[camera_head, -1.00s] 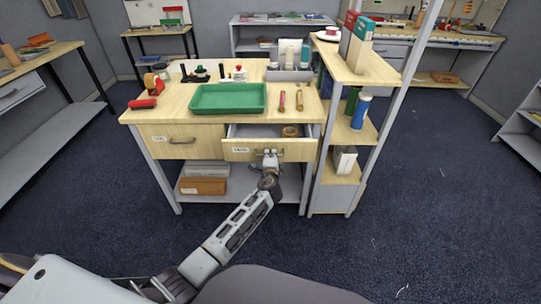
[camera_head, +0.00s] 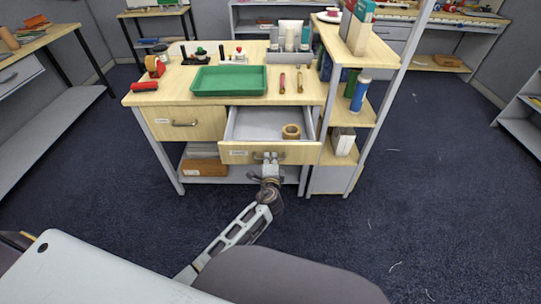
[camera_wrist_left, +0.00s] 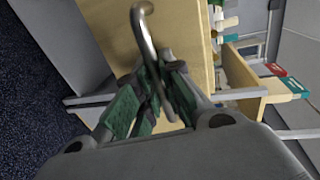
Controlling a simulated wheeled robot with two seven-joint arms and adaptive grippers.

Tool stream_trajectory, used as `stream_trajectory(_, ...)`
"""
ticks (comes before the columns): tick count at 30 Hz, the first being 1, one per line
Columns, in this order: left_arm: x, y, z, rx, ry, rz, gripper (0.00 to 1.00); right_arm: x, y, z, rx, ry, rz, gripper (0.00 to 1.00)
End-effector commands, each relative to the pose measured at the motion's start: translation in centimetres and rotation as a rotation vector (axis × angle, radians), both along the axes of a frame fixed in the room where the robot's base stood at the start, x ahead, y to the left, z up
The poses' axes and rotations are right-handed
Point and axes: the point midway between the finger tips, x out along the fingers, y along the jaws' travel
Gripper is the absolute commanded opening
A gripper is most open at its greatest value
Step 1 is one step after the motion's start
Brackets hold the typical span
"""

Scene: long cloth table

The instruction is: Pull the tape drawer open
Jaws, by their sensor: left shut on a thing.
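The tape drawer (camera_head: 240,154) is the right one of two drawers under the wooden table top, and it stands well open. A roll of tape (camera_head: 291,132) lies inside it on the grey drawer floor. My left gripper (camera_head: 268,160) is at the drawer's front, shut on its metal handle. In the left wrist view, the handle (camera_wrist_left: 146,35) runs between the green finger pads of my gripper (camera_wrist_left: 160,90). The small label on the drawer front is too small to read. My right gripper is not in view.
A second drawer (camera_head: 180,124) at the left is closed. A green tray (camera_head: 229,81), a red-handled tool and several small items stand on the table top. A shelf unit (camera_head: 345,110) with bottles stands close at the right. The floor in front is clear.

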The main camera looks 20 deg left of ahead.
Motion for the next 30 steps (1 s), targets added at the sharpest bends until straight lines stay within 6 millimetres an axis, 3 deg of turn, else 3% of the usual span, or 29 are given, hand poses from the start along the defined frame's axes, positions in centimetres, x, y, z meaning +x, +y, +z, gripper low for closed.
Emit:
stream_trajectory(11, -0.18, -0.16, -0.05, -0.001, 0.001, -0.002, 0.00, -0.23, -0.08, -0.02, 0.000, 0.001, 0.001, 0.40)
stream_trajectory(12, -0.18, -0.15, -0.06, -0.001, 0.001, -0.002, 0.11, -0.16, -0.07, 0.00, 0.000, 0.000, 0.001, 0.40)
stream_trajectory(17, -0.17, -0.12, -0.04, 0.000, 0.000, -0.002, 0.31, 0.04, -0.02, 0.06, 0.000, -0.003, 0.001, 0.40)
stream_trajectory(30, -0.14, -0.06, 0.26, -0.001, 0.000, 0.000, 0.32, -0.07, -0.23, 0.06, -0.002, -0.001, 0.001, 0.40)
